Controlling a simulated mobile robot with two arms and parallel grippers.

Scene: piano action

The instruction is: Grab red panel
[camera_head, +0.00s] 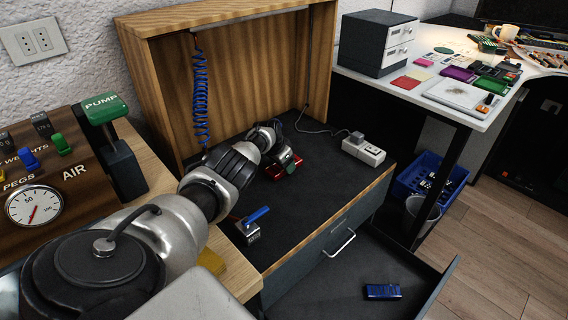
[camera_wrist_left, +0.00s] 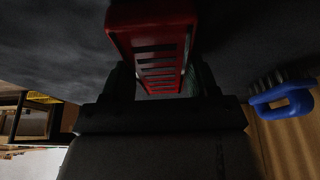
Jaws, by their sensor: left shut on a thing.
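The red panel (camera_head: 282,169) is a small red block on the dark worktop inside the wooden cabinet, partly hidden by my left gripper (camera_head: 290,160). In the left wrist view the red panel (camera_wrist_left: 155,45) has a row of slots and sits between the fingers of my left gripper (camera_wrist_left: 160,85). The gripper is shut on it. I cannot tell whether the panel is still touching the worktop. My right gripper is in neither view.
A blue-handled tool (camera_head: 254,222) stands near the worktop's front left. A white socket box (camera_head: 363,151) lies at right, a blue coiled hose (camera_head: 201,90) hangs behind. The drawer (camera_head: 345,270) below is open with a blue block (camera_head: 382,292) inside. The pump lever (camera_head: 105,108) stands left.

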